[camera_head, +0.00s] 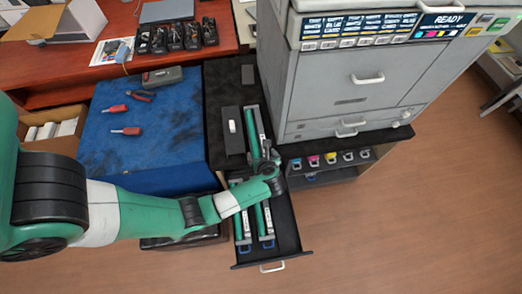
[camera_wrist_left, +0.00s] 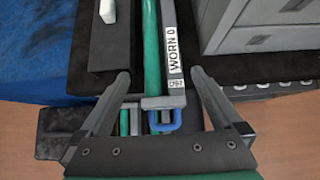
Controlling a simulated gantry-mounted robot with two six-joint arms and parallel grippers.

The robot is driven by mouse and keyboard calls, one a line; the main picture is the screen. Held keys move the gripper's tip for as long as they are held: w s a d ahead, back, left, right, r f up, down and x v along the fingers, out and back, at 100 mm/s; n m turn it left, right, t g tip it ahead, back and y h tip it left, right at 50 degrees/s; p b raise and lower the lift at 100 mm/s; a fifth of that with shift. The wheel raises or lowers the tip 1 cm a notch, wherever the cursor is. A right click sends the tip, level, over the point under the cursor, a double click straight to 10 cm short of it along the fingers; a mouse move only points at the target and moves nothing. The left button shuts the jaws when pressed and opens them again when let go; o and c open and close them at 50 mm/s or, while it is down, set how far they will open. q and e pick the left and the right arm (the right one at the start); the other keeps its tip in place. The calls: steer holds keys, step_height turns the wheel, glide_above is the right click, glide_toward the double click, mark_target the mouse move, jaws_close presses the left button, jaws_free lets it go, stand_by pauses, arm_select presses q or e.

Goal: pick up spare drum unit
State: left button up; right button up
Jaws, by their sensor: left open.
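A long drum unit (camera_head: 254,125) with a green roller lies lengthwise on the black mat beside the printer. In the left wrist view this drum unit (camera_wrist_left: 173,45) has a white label starting "WORN" and a blue loop handle. Two similar green drum units lie side by side in the open drawer, one left (camera_head: 241,215) and one right (camera_head: 266,220), each with a blue handle; their labels are unreadable. My left gripper (camera_head: 268,158) is over the near end of the worn unit. In the wrist view its fingers (camera_wrist_left: 160,76) are open, apart on either side of that unit, holding nothing.
The grey printer (camera_head: 345,85) stands close right of the gripper, above a shelf of colored cartridges (camera_head: 331,159). The drawer (camera_head: 294,235) sticks out in front. A blue mat (camera_head: 150,130) with screwdrivers and pliers is at left. A dark block (camera_head: 233,130) lies beside the worn unit.

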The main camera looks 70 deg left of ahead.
mark_target(259, 148)
arm_select(q)
steer(key=b+x, duration=0.6)
steer(key=x, duration=0.2)
steer(key=shift+f, duration=0.15)
steer(key=shift+w+a+f+b, duration=0.1)
steer(key=shift+a+f+b, duration=0.3)
steer(key=shift+a, duration=0.2)
steer(key=shift+c, duration=0.2)
jaws_close()
steer(key=shift+r, duration=0.2)
step_height(259, 148, up, 7)
steer(key=p, duration=0.7)
steer(key=shift+f+p, duration=0.1)
steer(key=shift+p, duration=0.2)
